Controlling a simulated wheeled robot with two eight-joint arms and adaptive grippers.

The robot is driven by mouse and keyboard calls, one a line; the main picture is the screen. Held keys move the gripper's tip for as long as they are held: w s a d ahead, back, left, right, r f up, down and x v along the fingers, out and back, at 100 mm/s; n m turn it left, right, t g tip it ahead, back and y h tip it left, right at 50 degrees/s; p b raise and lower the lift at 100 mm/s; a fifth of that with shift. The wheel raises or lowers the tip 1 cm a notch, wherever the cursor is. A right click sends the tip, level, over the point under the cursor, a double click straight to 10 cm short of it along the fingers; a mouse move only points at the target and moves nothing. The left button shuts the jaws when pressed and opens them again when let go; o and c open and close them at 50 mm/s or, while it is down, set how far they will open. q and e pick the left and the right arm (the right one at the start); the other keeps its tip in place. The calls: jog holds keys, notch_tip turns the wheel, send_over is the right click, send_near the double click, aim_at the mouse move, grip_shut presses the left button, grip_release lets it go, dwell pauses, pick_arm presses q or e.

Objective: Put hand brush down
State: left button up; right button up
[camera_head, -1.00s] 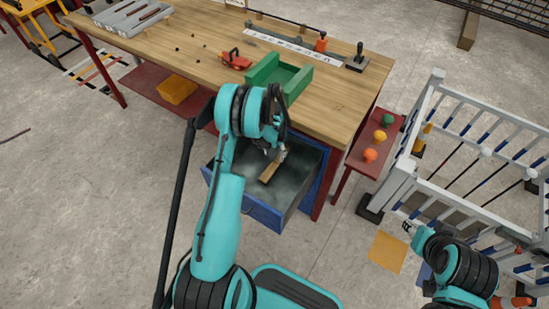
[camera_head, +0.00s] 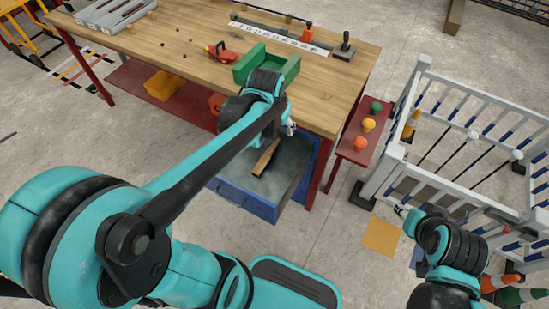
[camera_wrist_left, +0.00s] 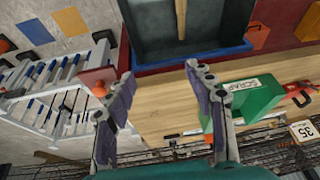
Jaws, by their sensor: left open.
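The hand brush shows as a wooden handle (camera_head: 265,157) in the open blue drawer (camera_head: 246,200) under the workbench; its bristles cannot be made out. In the left wrist view the handle (camera_wrist_left: 180,18) lies against the dark drawer floor at the top of the picture. My left gripper (camera_head: 290,127) is above the back of the drawer by the bench edge, partly hidden by my arm. In the left wrist view its two fingers (camera_wrist_left: 160,78) are spread apart with nothing between them, clear of the brush. My right gripper (camera_head: 404,212) is small at the right, beside the white railing.
The wooden workbench (camera_head: 190,45) carries a green tray (camera_head: 290,70), a red tool (camera_head: 221,53) and a black-handled stamp (camera_head: 344,46). A red side shelf (camera_head: 352,155) holds coloured knobs. A white railing (camera_head: 440,188) stands at the right. Floor in front of the drawer is open.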

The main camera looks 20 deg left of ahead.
pick_arm(q)
jog(key=s+d+r+t, duration=0.1)
jog(key=s+d, duration=0.1)
jog(key=s, duration=0.4)
jog(key=s+d+r+t, duration=0.1)
jog(key=s+d+t, duration=0.1)
jog(key=s, duration=0.4)
jog(key=shift+s+d+r, duration=0.25)
jog(key=shift+s+d, duration=0.1)
jog(key=shift+s, duration=0.05)
jog(key=shift+a, duration=0.1)
